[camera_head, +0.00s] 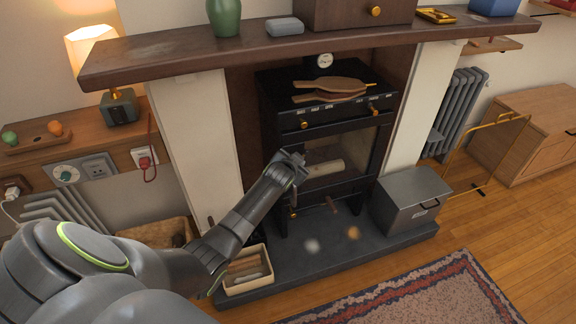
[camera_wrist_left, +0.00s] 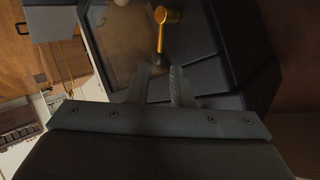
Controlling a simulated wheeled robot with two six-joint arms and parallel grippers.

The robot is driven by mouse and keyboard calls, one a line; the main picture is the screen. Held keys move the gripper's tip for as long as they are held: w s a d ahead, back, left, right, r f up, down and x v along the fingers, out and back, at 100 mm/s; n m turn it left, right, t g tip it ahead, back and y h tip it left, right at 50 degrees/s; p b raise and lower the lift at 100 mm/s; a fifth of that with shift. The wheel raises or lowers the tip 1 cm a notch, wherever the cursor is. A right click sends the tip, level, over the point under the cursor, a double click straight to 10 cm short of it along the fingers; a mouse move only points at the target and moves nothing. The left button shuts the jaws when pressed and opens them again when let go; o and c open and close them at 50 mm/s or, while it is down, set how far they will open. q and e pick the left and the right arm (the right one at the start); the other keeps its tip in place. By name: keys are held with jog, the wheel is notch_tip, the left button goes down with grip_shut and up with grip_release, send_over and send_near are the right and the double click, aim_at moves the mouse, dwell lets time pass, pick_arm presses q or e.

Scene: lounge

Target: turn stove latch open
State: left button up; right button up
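The black stove (camera_head: 345,130) stands in the fireplace, its glass door (camera_head: 350,150) closed or nearly so, with a pale log behind the glass. My left gripper (camera_head: 296,163) is in front of the door's left edge and hides part of it. In the left wrist view, the latch (camera_wrist_left: 168,16) has a brass grip on a dark stem. The left gripper's fingers (camera_wrist_left: 159,72) are apart, and the stem's lower end shows between the tips. I cannot tell whether they touch it. The latch is not clearly seen in the head view. My right gripper is not in view.
Bellows (camera_head: 330,90) lie on the stove top under the wooden mantel (camera_head: 200,50). A grey metal box (camera_head: 411,198) stands on the hearth (camera_head: 330,245) to the right of the stove, and a cream crate (camera_head: 249,271) stands at its left. A patterned rug (camera_head: 420,300) lies in front.

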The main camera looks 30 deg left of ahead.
pick_arm(q)
jog(key=p+v, duration=0.1)
jog(key=v, duration=0.9)
jog(key=shift+s+d, duration=0.1)
dwell(0.3)
jog(key=s+a+f+n+g+p, duration=0.1)
jog(key=s+f+g, duration=0.2)
jog(key=s+f, duration=0.9)
jog(key=s+f+n+g+p, duration=0.1)
jog(key=s+f+g, duration=0.2)
jog(key=s+f, duration=0.95)
jog(key=s+d+f+g, duration=0.1)
jog(key=s+f, duration=0.4)
jog(key=s, duration=0.4)
jog(key=s+d+f+n+g+h, duration=0.1)
jog(key=s+f+g, duration=0.1)
jog(key=s+f, duration=0.4)
jog(key=s+d+f+g, duration=0.1)
jog(key=s+f, duration=0.5)
jog(key=s, duration=0.7)
jog(key=shift+d+n+g, duration=0.3)
jog(key=shift+n+g, duration=0.1)
jog(key=shift+w, duration=0.1)
